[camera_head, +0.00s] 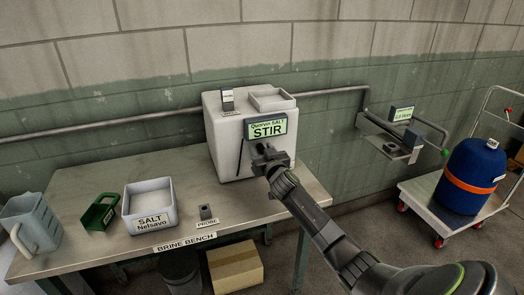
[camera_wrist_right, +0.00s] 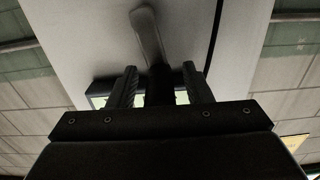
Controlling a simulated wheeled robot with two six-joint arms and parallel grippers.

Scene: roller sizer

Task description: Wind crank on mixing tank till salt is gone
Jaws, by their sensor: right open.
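The white mixing tank (camera_head: 222,150) stands at the right end of the bench with a green STIR display (camera_head: 267,128) on its front. My right gripper (camera_head: 263,152) is at the tank front, just below the display. In the right wrist view, a grey crank arm (camera_wrist_right: 147,33) lies against the tank. A dark crank handle (camera_wrist_right: 159,86) stands between the two open fingers (camera_wrist_right: 160,70), with no clear grip on it. In the head view my gripper hides the crank. The salt inside the tank is not visible. My left gripper is out of view.
The bench (camera_head: 90,185) holds a grey jug (camera_head: 30,222), a green scoop (camera_head: 98,212), a white SALT box (camera_head: 150,222) and a small probe block (camera_head: 206,212). A cardboard box (camera_head: 235,268) sits below. A cart with a blue drum (camera_head: 470,178) stands right.

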